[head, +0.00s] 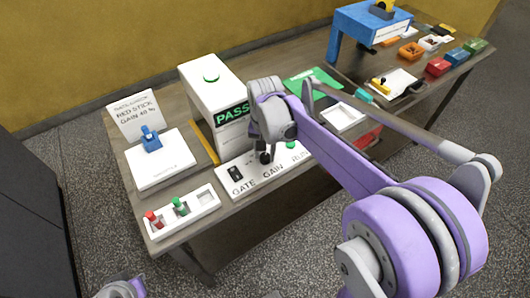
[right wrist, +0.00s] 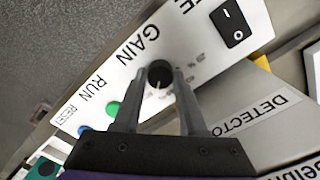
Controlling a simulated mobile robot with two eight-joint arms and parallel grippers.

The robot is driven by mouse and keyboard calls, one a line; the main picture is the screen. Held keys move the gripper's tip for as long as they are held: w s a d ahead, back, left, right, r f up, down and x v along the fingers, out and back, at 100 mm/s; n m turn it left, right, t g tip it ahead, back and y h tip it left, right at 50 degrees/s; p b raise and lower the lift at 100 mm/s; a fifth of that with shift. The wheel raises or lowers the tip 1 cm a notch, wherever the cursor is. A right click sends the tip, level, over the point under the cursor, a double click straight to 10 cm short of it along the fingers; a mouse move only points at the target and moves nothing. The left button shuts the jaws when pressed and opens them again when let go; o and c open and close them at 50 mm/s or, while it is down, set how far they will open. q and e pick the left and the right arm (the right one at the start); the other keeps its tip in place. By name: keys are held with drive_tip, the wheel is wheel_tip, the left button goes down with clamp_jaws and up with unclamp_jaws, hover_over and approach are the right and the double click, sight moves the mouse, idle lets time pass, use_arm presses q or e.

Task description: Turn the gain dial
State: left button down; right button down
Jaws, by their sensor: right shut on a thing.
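The gain dial (right wrist: 160,72) is a small black round knob with a pale pointer mark, on a white control panel (head: 234,190) above the word GAIN. In the right wrist view my right gripper (right wrist: 160,78) has a finger on each side of the dial, shut on it. In the head view the gripper (head: 265,150) comes down over the dial, partly hiding it and the panel. The scale marks beside the dial are too blurred to read. A part of my left arm shows at the bottom left edge; its fingers cannot be made out.
The panel also has a black GATE rocker switch (right wrist: 232,24) and a green RUN button (right wrist: 113,109). The white detector (head: 210,88) behind shows PASS in green. A sign (head: 137,113) seems to read RED STICK, GAIN 40 %. A tray (head: 157,229) holds red and green sticks.

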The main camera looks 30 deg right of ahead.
sight(265, 156)
drive_tip(key=shift+m, duration=0.6)
drive_tip(key=shift+c, duration=2.3)
unclamp_jaws()
drive_tip(key=shift+r, duration=0.15)
wheel_tip(265, 156, up, 11)
drive_tip(key=shift+f+p, duration=0.2)
drive_tip(key=shift+p, duration=0.1)
